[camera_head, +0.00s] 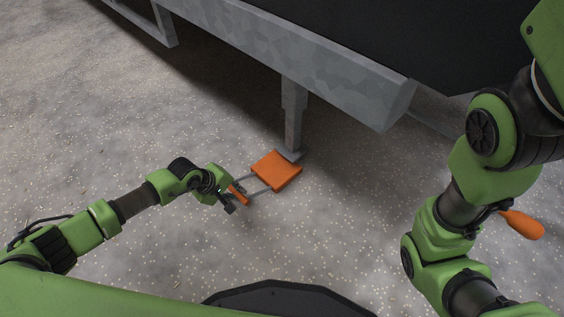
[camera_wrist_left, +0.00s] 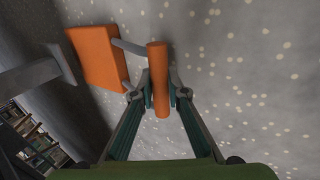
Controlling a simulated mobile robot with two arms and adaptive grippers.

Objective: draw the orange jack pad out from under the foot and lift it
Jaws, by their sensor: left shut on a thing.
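The orange jack pad (camera_head: 277,170) is a flat square block with two grey rods leading to an orange bar handle (camera_head: 239,195). It lies at or near the ground, beside the grey foot (camera_head: 291,154) of the trailer leg; most of its top is clear of the foot. In the left wrist view, the pad (camera_wrist_left: 98,58) is right beside the foot plate (camera_wrist_left: 62,63); I cannot tell if their edges touch. My left gripper (camera_wrist_left: 159,92) is shut on the orange handle (camera_wrist_left: 159,75), a finger on each side. My right gripper (camera_head: 492,212) is mostly hidden behind its arm.
The grey trailer beam (camera_head: 300,58) and its leg (camera_head: 292,115) stand behind the pad. An orange rounded object (camera_head: 522,225) sticks out beside my right arm. The speckled floor (camera_head: 340,220) in front and to the left is clear.

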